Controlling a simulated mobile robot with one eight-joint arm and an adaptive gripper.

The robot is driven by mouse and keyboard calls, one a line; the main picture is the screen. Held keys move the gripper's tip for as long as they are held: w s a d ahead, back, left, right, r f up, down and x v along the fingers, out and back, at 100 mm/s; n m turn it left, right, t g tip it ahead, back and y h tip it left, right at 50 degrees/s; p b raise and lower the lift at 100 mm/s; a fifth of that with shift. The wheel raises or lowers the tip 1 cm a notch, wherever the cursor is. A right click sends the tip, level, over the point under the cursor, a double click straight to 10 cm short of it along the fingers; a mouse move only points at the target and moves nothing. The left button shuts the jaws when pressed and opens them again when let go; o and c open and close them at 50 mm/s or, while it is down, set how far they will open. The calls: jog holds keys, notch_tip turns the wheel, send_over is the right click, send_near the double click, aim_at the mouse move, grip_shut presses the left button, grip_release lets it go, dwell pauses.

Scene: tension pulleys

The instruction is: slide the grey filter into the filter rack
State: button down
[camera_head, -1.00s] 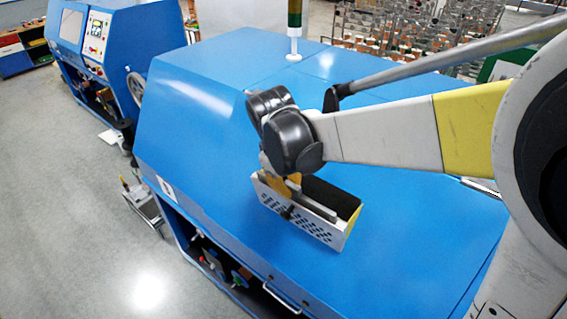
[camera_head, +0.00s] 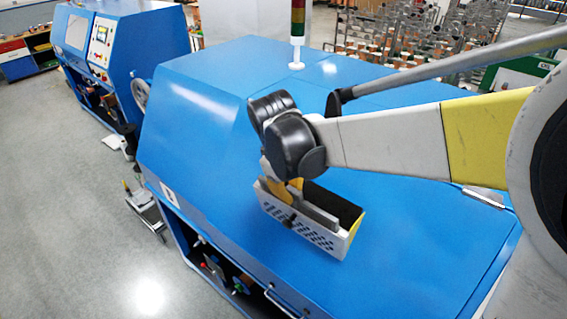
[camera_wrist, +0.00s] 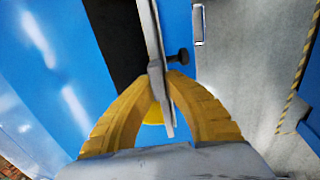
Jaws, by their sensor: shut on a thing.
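The filter rack (camera_head: 329,245) is a pale box with a perforated front, a dark inside and a yellow end. It sits on the sloping blue top of the machine. My gripper (camera_wrist: 162,88) has yellow fingers and is shut on the thin grey filter (camera_head: 322,216). The filter stands on edge at the rack's opening, along the perforated front, and its lower part is hidden. In the wrist view the filter (camera_wrist: 154,75) runs between the fingertips, with the dark rack inside (camera_wrist: 116,40) to its left. I cannot tell how deep it sits.
A black knob (camera_wrist: 180,57) sticks out right of the filter in the wrist view. The blue machine top (camera_head: 215,110) is mostly clear around the rack. A signal light (camera_head: 298,30) stands at its far edge. A handle (camera_head: 283,303) is on the front edge.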

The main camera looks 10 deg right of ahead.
jog(key=shift+r, duration=0.1)
dwell(0.3)
jog(key=shift+p+v, duration=1.15)
jog(key=shift+v, duration=0.8)
jog(key=shift+r, duration=0.15)
jog(key=shift+p+v, duration=1.15)
jog(key=shift+v, duration=0.75)
jog(key=shift+p+v, duration=0.9)
jog(key=shift+v, duration=0.8)
jog(key=shift+r, duration=0.1)
jog(key=shift+p+v, duration=1.25)
jog(key=shift+v, duration=0.65)
